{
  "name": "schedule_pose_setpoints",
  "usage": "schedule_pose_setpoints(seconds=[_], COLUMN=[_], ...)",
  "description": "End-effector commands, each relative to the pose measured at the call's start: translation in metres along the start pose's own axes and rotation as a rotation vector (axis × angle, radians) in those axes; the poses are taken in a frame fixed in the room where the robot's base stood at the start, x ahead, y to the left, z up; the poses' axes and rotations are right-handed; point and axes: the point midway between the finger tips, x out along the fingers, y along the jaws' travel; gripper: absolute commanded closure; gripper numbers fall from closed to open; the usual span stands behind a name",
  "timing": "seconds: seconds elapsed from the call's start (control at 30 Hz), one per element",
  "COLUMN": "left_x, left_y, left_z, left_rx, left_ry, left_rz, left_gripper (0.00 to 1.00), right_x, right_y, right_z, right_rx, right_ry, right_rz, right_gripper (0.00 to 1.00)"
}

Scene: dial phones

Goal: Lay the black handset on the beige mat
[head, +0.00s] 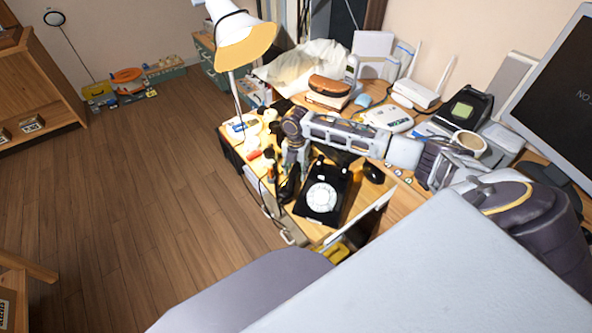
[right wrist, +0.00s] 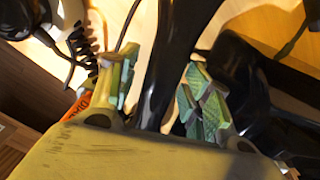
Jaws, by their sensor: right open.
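The black dial phone (head: 322,193) with a white dial stands near the front edge of the desk. The black handset (head: 287,189) lies beside it on the left. My right gripper (head: 290,170) is over the handset, pointing down. In the right wrist view the handset (right wrist: 178,45) runs between the two green-padded fingers of my open right gripper (right wrist: 160,98). Gaps show beside the handset, though I cannot tell whether a finger touches it. The phone body (right wrist: 250,85) is right of the fingers there. I cannot make out the beige mat. My left gripper is not in view.
A white lamp (head: 243,42) stands at the desk's left edge. A black mouse (head: 373,172) is right of the phone. A white router (head: 417,92) and a monitor (head: 555,100) stand farther right. A coiled cord (right wrist: 82,45) lies near the left finger.

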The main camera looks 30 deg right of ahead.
Motion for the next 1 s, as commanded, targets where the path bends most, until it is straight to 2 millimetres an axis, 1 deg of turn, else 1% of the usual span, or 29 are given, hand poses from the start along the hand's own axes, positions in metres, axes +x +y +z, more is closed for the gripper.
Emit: schedule_pose_setpoints(seconds=[0.1,0.2,0.27,0.4,0.5,0.6,0.8,1.0], left_x=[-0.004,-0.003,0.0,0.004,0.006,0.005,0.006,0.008], left_y=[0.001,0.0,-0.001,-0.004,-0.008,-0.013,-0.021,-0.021], left_z=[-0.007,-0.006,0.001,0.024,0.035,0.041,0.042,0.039], left_rx=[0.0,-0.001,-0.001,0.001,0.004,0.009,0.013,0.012], left_ry=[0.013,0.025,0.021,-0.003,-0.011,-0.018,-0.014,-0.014], left_rz=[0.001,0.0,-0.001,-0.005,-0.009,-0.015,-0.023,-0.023], left_gripper=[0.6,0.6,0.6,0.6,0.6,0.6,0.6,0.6], right_x=[-0.01,-0.022,-0.03,-0.05,-0.065,-0.08,-0.105,-0.119], right_y=[0.0,0.001,0.001,0.001,0.001,0.001,0.001,0.001], right_z=[0.001,0.001,0.001,0.001,0.001,0.001,0.001,0.001], right_rx=[0.0,0.0,0.001,0.0,0.0,-0.001,0.0,0.001], right_ry=[-0.001,-0.002,-0.002,-0.001,-0.002,-0.001,-0.001,0.0], right_rz=[0.001,0.003,0.002,0.002,0.003,0.003,0.002,0.001], right_gripper=[0.51,0.51,0.51,0.51,0.51,0.51,0.51,0.51])
